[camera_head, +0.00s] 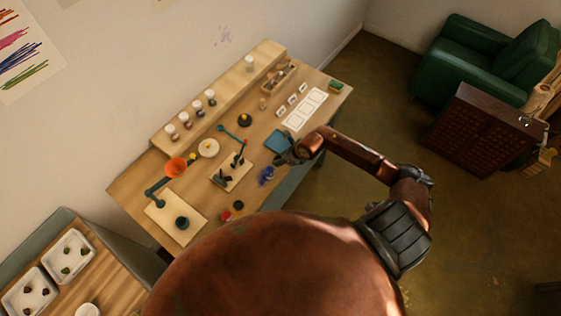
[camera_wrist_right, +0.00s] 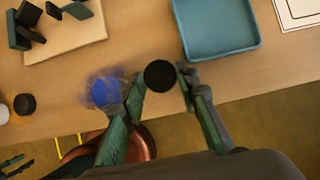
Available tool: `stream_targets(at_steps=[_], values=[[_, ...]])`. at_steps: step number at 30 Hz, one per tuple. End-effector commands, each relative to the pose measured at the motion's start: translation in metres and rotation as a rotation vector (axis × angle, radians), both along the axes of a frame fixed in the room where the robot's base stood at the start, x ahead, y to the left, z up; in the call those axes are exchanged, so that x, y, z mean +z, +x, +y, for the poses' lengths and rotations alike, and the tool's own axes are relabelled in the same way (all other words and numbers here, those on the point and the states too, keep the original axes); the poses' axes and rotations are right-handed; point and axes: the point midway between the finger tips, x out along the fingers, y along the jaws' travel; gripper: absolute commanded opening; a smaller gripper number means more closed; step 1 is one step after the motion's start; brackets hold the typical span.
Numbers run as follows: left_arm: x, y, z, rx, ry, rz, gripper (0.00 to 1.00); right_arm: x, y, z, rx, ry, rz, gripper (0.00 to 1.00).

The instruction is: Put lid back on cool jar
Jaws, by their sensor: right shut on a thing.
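My right gripper (camera_head: 286,160) is over the front of the table in the head view. In the right wrist view its fingers (camera_wrist_right: 160,78) are shut on a round black lid (camera_wrist_right: 159,76). The jar with blue pigment (camera_wrist_right: 104,92) is just left of the lid, partly behind the left finger, with blue powder spread around it. It also shows in the head view (camera_head: 266,176), left of and below the gripper. The lid is beside the jar in the picture, not over it. Dark finger-like shapes at the lower left of the wrist view may be my left gripper (camera_wrist_right: 12,165).
A blue tray (camera_wrist_right: 215,25) is close by, beyond the lid. A board with dark green parts (camera_head: 231,172) stands left of the jar. A red jar (camera_head: 225,215) and a small black round thing (camera_head: 238,205) are near the front edge. White cards (camera_head: 305,110) lie to the right.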

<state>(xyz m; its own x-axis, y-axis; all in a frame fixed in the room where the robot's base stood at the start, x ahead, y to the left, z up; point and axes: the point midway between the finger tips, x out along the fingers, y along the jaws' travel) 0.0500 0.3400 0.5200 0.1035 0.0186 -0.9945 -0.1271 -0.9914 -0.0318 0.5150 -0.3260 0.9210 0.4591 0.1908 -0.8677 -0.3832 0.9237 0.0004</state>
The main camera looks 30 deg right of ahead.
Motion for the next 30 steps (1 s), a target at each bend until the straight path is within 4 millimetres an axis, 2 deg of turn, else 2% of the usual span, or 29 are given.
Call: stream_targets(at_steps=[12,21,24,30], values=[[-0.014,-0.001,0.0,0.0,0.0,0.001,0.4,0.061,-0.049,0.012,0.003,-0.002,-0.002,0.21],[-0.031,-0.002,0.0,0.0,-0.001,0.003,0.4,0.087,-0.109,0.028,0.003,-0.001,-0.001,0.21],[-0.034,-0.002,0.0,0.0,-0.001,0.003,0.4,0.094,-0.122,0.031,0.002,-0.001,0.0,0.21],[-0.036,-0.002,0.0,0.0,-0.001,0.003,0.4,0.101,-0.134,0.034,0.0,0.0,0.0,0.21]])
